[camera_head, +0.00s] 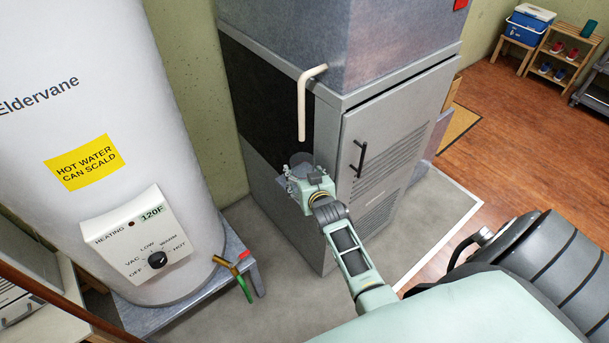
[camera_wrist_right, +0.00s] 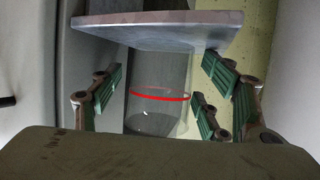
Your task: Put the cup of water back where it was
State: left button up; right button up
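The cup (camera_wrist_right: 160,115) is clear, with a red ring around it. In the right wrist view it stands between the finger pads of my right gripper (camera_wrist_right: 158,100), with narrow gaps showing on both sides. The gripper looks open around it. In the head view my right gripper (camera_head: 303,172) is beside the dark recess of the grey cabinet, below a pale bent pipe (camera_head: 307,100). The cup shows there only as a faint clear shape (camera_head: 301,159). The water level is hard to make out. My left gripper is not in view.
A grey slab (camera_wrist_right: 160,22) crosses the right wrist view at the cup's upper end in the picture. The grey cabinet (camera_head: 375,165) has a black handle. A white water heater (camera_head: 110,110) stands at left, with a green-handled valve (camera_head: 243,287) low beside it. Floor between them is clear.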

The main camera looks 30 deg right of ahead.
jog(key=shift+a+r, duration=0.1)
jog(key=shift+d+b+v, duration=0.35)
jog(key=shift+b+v, duration=0.35)
jog(key=shift+v, duration=3.3)
jog(key=s+a+f+n+g+y, duration=0.15)
jog(key=s+a+f, duration=0.3)
jog(key=f, duration=0.55)
jog(key=s+a+f+n+g+y, duration=0.1)
jog(key=s+a+f+g, duration=0.15)
jog(key=s+f, duration=0.5)
jog(key=s+a+f+n+g+y, duration=0.15)
jog(key=s+a+f, duration=0.25)
jog(key=f, duration=0.7)
jog(key=s+a+f+n+g, duration=0.1)
jog(key=s+f+g, duration=0.2)
jog(key=s, duration=1.1)
jog(key=s+f+n+g, duration=0.1)
jog(key=s+f+g, duration=0.2)
jog(key=s+f, duration=0.7)
jog(key=s, duration=0.5)
jog(key=shift+a, duration=0.4)
